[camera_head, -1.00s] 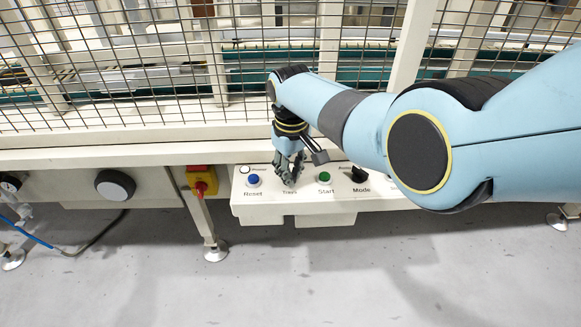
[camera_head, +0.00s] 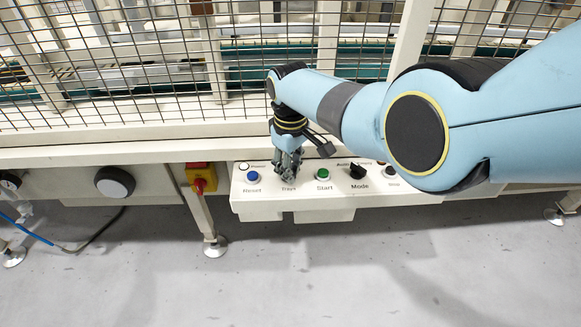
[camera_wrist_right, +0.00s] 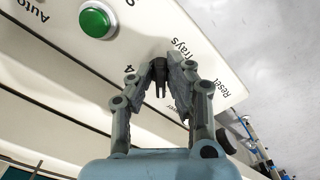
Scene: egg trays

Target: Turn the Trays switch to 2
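The Trays switch is a small black knob (camera_wrist_right: 158,72) on the white control panel, seen between my fingertips in the right wrist view. Its Trays label and a "4" mark are readable beside it; other marks are hidden by my fingers. My right gripper (camera_head: 288,176) points down at the panel between the Reset and Start buttons. In the wrist view the right gripper's fingertips (camera_wrist_right: 160,66) close in on the knob from both sides, shut on it. The knob's exact pointing direction is hard to tell. My left gripper is not in view.
A blue Reset button (camera_head: 252,177) is left of the gripper. A green Start button (camera_head: 322,174) and black Mode switch (camera_head: 358,172) are to its right. A red-and-yellow switch (camera_head: 199,180) is farther left. Mesh fencing (camera_head: 130,90) stands behind.

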